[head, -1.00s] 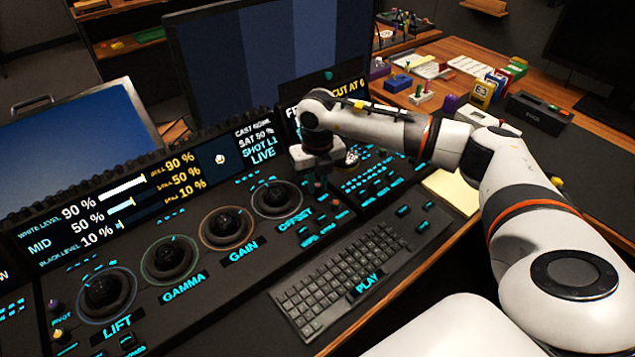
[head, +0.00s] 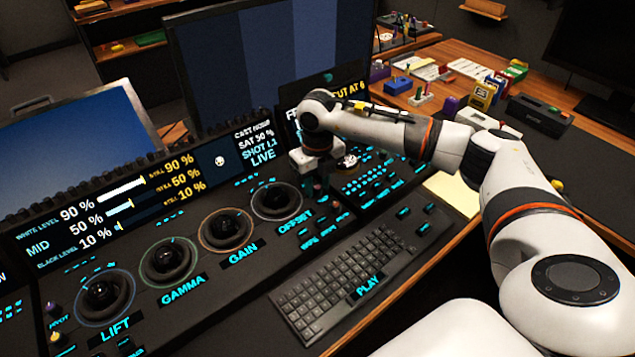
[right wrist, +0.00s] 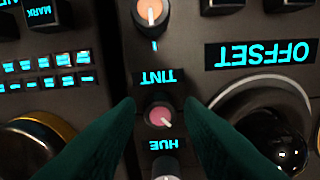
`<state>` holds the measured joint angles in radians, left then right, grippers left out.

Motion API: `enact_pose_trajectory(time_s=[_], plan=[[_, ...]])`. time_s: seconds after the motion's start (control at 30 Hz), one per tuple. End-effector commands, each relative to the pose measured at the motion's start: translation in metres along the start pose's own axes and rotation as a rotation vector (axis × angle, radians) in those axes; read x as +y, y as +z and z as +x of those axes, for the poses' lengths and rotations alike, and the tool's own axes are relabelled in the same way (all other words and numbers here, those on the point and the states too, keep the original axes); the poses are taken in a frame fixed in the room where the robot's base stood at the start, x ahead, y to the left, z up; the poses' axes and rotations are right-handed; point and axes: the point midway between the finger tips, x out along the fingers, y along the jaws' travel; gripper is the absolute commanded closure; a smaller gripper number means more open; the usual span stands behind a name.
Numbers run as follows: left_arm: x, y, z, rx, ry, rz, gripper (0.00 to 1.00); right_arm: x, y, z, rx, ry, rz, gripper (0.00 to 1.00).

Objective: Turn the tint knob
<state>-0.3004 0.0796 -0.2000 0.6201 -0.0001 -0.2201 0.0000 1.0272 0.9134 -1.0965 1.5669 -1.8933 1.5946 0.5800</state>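The tint knob (right wrist: 160,117) is a small pink knob with a white pointer mark, beside the upside-down TINT label (right wrist: 157,77) in the right wrist view. My right gripper (right wrist: 159,108) is open, with one dark green finger on each side of the knob and a visible gap on both sides. I cannot tell how deep the fingertips reach. My left gripper is not in view.
An orange knob (right wrist: 150,12) and a grey HUE knob (right wrist: 166,168) stand in line with the tint knob. The OFFSET trackball (head: 276,200) is close on the left in the head view. A keyboard (head: 350,275) lies in front.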

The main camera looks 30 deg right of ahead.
Motion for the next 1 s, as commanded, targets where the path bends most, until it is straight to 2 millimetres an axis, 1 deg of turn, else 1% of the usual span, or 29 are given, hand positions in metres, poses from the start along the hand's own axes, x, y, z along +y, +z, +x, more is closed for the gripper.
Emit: enact_pose_trajectory(time_s=[0.3, 0.37, 0.43, 0.57, 0.8, 0.9, 1.0], plan=[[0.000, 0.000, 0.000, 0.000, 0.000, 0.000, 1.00, 0.000, 0.000, 0.000, -0.001, 0.000, 0.000, 0.58], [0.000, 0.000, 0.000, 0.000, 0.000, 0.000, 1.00, 0.000, 0.000, -0.002, 0.000, 0.000, 0.000, 0.58], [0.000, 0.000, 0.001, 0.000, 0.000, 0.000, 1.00, 0.000, 0.000, -0.009, 0.001, 0.001, 0.000, 0.58], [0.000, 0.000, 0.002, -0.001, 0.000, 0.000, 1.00, 0.000, -0.001, -0.031, 0.004, -0.001, -0.001, 0.58], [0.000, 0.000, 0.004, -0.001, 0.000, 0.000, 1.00, 0.000, -0.001, -0.083, 0.003, 0.000, 0.000, 0.58], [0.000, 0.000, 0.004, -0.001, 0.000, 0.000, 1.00, 0.000, 0.000, -0.100, 0.002, 0.000, 0.000, 0.58], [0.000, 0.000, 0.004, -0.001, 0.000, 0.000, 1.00, 0.000, -0.001, -0.111, 0.002, 0.000, 0.000, 0.58]])
